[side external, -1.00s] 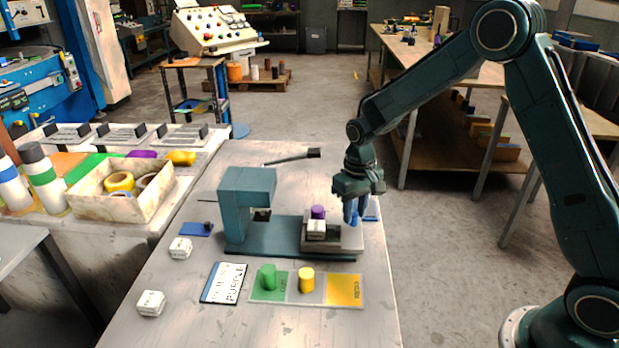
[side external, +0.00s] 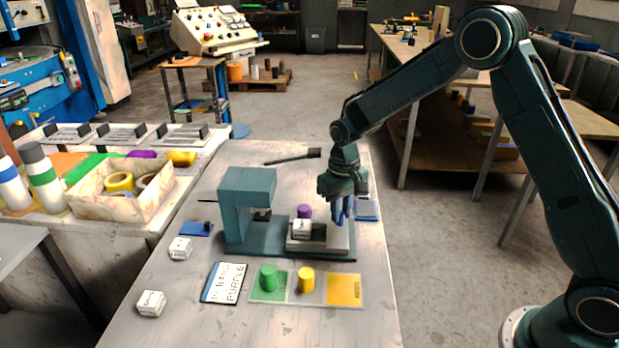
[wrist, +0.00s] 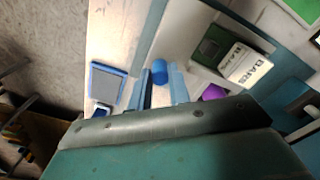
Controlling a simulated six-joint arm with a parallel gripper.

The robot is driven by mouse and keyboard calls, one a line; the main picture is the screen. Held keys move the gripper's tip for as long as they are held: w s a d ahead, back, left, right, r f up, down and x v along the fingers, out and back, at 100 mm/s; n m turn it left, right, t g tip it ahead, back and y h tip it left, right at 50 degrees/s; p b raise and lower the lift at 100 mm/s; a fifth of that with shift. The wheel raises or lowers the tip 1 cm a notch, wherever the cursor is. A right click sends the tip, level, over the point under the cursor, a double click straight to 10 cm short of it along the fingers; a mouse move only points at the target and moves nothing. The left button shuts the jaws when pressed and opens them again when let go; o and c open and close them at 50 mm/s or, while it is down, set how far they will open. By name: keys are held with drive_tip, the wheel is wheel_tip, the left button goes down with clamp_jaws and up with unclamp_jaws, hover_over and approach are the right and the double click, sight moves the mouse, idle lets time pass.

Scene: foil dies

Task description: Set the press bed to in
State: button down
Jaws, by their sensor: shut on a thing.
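The teal press frame (side external: 247,205) stands on its teal base on the table. Its grey sliding bed (side external: 337,236) lies on the right part of the base, with its left end near the press opening. A white lettered block (side external: 302,229) and a purple cylinder (side external: 304,211) ride on the bed. My gripper (side external: 341,215) points down at the bed's right end. In the wrist view its blue fingers are shut on a blue post (wrist: 160,72) at the bed's end. The post is hidden by the fingers in the side view.
A blue-edged grey pad (side external: 367,209) lies right of the bed. In front are a card reading PURPLE at its end (side external: 224,283), a green cylinder (side external: 268,277) and a yellow cylinder (side external: 306,279) on coloured mats. A dark lever (side external: 290,157) is behind.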

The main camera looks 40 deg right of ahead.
drive_tip(key=w+a, duration=0.3)
drive_tip(key=shift+w+a, duration=0.3)
drive_tip(key=shift+w, duration=0.05)
drive_tip(key=c, duration=1.6)
unclamp_jaws()
drive_tip(key=shift+r, duration=0.15)
wheel_tip(320, 180, up, 14)
drive_tip(key=shift+f, duration=0.15)
